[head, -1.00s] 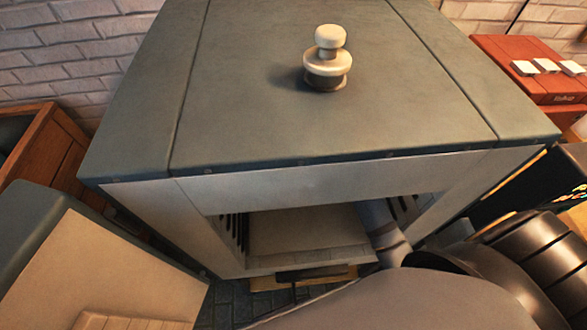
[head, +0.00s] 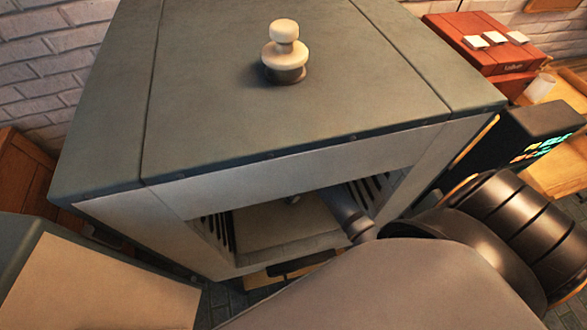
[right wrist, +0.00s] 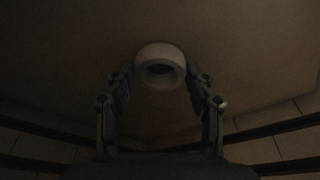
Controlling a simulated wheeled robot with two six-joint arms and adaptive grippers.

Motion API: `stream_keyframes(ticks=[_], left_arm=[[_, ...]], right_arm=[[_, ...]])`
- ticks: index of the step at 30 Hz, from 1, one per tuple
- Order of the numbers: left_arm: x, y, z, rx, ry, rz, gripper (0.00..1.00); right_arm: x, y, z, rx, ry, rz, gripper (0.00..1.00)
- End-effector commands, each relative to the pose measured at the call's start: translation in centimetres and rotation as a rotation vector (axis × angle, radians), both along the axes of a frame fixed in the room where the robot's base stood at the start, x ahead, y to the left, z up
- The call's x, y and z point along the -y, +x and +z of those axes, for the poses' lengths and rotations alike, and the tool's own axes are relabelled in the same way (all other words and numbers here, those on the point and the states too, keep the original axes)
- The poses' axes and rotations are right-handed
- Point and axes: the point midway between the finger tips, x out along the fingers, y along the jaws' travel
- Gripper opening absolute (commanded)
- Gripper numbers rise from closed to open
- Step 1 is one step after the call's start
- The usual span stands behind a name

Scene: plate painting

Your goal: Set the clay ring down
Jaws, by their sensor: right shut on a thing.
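The clay ring (right wrist: 160,52) is a pale, thick ring with a dark hole. In the right wrist view it sits between the two fingers of my right gripper (right wrist: 159,76), which is shut on it. This gripper is inside the dim chamber of the kiln (head: 290,112), a grey-green box with an open front. My right arm (head: 348,212) reaches in through the opening from the right. A small pale bit (head: 293,199) shows inside, too small to tell what it is. Whether the ring touches the kiln floor (head: 265,226) cannot be told. My left gripper is out of view.
The opened kiln door (head: 95,285) stands at the lower left. A knobbed cream plug (head: 284,55) stands on the kiln roof. Slotted walls (head: 216,228) flank the chamber. A red box (head: 485,50) and a dark lit panel (head: 540,140) are at the right.

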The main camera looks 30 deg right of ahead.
Motion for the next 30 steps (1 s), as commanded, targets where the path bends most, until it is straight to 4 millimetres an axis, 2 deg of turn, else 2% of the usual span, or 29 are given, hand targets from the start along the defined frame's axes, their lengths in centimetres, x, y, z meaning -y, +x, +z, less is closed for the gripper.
stream_keyframes(ticks=[4, 9, 10, 14, 24, 26, 30], left_arm=[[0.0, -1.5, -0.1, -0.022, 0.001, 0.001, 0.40], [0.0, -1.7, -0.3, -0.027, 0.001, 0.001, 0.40], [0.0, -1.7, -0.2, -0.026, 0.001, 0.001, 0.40], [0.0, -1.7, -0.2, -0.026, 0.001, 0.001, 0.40], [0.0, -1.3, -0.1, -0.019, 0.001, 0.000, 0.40], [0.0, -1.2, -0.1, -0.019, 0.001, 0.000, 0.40], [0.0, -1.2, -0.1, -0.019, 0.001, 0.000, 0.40]], right_arm=[[0.0, 0.1, 0.0, 0.001, 0.000, 0.000, 0.23], [0.0, 0.1, -0.3, 0.001, 0.000, 0.000, 0.23], [0.0, 0.1, -0.2, 0.001, 0.000, 0.000, 0.58], [0.0, 0.0, -0.2, 0.001, 0.000, 0.000, 0.76], [0.0, 0.0, 0.0, 0.001, -0.001, 0.001, 0.77], [0.1, 0.0, 0.4, 0.002, -0.001, 0.000, 0.77], [0.4, -0.7, 3.0, 0.003, -0.002, 0.001, 0.77]])
